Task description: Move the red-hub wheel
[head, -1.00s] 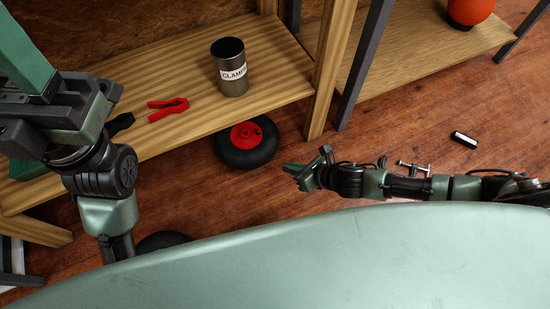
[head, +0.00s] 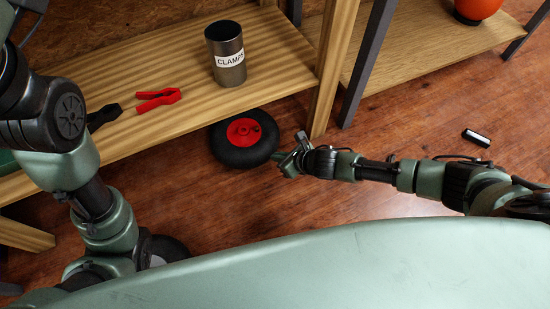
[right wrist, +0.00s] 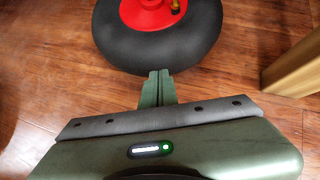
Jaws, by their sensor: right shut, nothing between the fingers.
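The red-hub wheel (head: 243,139) has a black tire and a red hub and lies flat on the wooden floor at the front edge of the workbench's low shelf. It also shows at the top of the right wrist view (right wrist: 150,50). My right gripper (head: 277,157) is at the wheel's lower right side. In the right wrist view its fingers (right wrist: 157,76) are together, empty, with their tips at the tire's near edge; I cannot tell whether they touch it. My left arm is at the left of the head view, and its gripper is out of frame.
A dark can labelled CLAMPS (head: 226,55), a red clamp (head: 157,98) and a black clamp (head: 104,116) are on the wooden shelf (head: 180,60). A wooden leg (head: 331,75) stands right of the wheel. A small black-and-white object (head: 476,138) lies on otherwise open floor at right.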

